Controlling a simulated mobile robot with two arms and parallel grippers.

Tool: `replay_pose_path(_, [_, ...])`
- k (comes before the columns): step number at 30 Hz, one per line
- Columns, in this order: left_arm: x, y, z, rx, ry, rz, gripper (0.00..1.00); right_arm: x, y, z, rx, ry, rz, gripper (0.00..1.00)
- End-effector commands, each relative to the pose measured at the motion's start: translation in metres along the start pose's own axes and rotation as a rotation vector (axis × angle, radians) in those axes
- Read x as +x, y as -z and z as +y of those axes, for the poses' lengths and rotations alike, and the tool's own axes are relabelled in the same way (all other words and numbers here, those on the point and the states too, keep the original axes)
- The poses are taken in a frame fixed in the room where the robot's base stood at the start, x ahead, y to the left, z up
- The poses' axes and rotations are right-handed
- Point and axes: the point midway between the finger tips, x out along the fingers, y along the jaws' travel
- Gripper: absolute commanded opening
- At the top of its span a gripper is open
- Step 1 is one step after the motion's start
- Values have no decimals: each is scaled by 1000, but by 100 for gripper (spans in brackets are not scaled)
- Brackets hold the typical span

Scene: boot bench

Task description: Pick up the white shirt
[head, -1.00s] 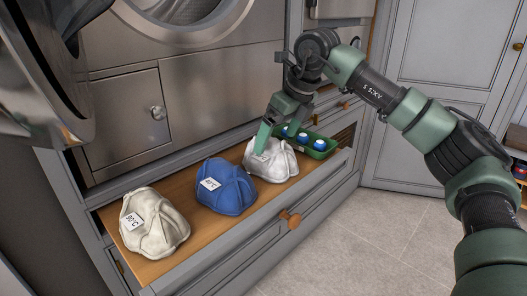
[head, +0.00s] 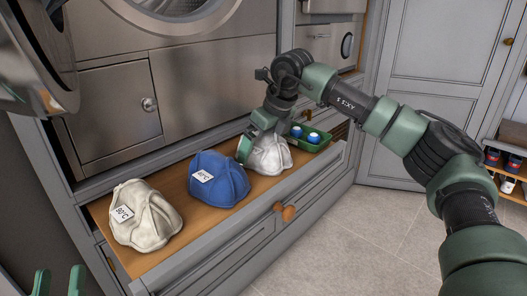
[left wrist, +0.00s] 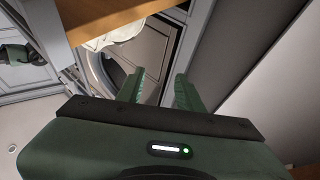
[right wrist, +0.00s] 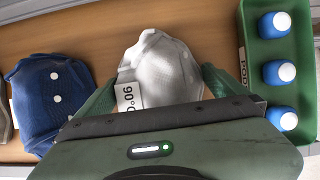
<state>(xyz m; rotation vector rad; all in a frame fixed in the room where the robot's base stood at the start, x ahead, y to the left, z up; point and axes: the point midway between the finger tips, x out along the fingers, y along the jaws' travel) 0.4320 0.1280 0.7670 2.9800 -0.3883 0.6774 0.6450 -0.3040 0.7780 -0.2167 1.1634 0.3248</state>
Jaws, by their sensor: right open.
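The white shirt (head: 268,157) is a folded bundle with a paper tag, at the right end of the row on the wooden drawer surface. It also shows in the right wrist view (right wrist: 165,60), between the two green fingers. My right gripper (head: 262,143) is open and low over it, one finger on each side; I cannot tell whether they touch it. My left gripper (head: 58,283) is open and empty at the lower left edge. The left wrist view shows its fingers (left wrist: 157,88) apart, with nothing between them.
A blue bundle (head: 218,181) lies left of the white shirt, and a cream bundle (head: 145,214) further left. The drawer front (head: 240,238) borders the row.

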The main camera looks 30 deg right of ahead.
Motion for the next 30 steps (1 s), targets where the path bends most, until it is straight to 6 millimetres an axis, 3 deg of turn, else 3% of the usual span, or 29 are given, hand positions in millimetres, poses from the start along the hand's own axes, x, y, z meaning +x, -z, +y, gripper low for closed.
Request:
replay_pose_path(3, [0, 0, 0, 0, 0, -1, 36, 0, 0, 0, 0, 0, 0, 100])
replay_pose_path(4, [0, 0, 0, 0, 0, -1, 36, 0, 0, 0, 0, 0, 0, 94])
replay_pose_path(10, [0, 0, 0, 0, 0, -2, 36, 0, 0, 0, 0, 0, 1, 39])
replay_pose_path(22, [1, -3, 0, 0, 0, -20, 36, -6, -2, 0, 0, 0, -1, 38])
replay_pose_path(30, [-6, -41, -7, 8, 14, -240, 36, -34, -14, 0, 1, 0, -3, 38])
